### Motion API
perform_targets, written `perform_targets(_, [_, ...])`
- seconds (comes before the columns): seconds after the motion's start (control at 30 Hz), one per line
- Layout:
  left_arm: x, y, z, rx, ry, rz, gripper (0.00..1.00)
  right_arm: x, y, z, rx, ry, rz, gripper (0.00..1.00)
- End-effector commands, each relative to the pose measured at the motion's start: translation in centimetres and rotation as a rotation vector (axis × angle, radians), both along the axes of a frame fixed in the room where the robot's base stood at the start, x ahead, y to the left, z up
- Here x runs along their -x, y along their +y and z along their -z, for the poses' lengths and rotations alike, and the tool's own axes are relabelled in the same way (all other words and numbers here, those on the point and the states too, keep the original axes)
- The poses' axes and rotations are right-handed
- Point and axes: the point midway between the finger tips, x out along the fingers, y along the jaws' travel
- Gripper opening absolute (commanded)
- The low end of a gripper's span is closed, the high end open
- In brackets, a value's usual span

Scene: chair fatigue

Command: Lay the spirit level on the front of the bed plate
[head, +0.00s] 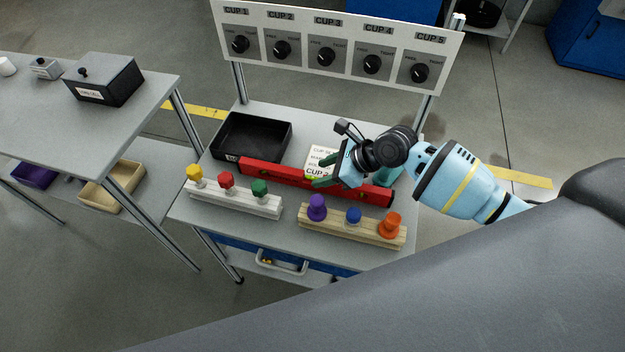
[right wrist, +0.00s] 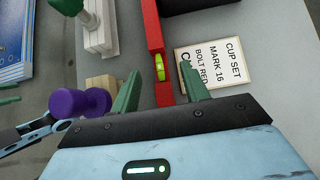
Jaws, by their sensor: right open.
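The spirit level (head: 262,174) is a long red bar lying across the workbench, between the black tray and the peg racks. It also shows in the right wrist view (right wrist: 153,30), with a yellow-green vial in its side. My right gripper (head: 328,172) is open above the right half of the level. In the right wrist view its two green fingers (right wrist: 161,92) appear on either side of the red bar, with nothing gripped. The gripper hides part of the level in the head view. I cannot make out which surface is the bed plate.
A card (head: 318,160) lies just behind the level. A black tray (head: 252,137) stands at the back left. A white rack (head: 235,203) and a wooden rack (head: 350,232) with coloured knobs stand in front. A knob panel (head: 340,50) rises behind.

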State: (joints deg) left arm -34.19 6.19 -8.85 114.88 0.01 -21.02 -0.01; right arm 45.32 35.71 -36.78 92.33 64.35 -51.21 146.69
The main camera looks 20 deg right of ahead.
Motion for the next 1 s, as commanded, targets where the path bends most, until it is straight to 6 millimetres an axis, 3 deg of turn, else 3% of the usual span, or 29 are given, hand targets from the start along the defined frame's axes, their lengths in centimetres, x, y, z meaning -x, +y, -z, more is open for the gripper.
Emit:
perform_targets(0.23, [0.7, 0.0, 1.1, 0.0, 0.017, 0.001, 0.42, -1.2, 2.1, 2.8, -0.001, 0.005, -0.001, 0.45])
perform_targets(0.6, [0.3, 0.0, 1.0, 0.0, 0.012, 0.0, 0.42, -1.6, 2.5, 3.3, 0.0, 0.003, -0.001, 0.44])
perform_targets(0.93, [0.3, -0.1, 1.0, 0.001, 0.011, 0.0, 0.42, -1.5, 2.5, 3.3, 0.0, 0.003, 0.0, 0.01])
perform_targets(1.0, [0.3, -0.1, 1.0, 0.001, 0.011, 0.0, 0.42, -1.5, 2.5, 3.3, 0.0, 0.003, 0.0, 0.0])
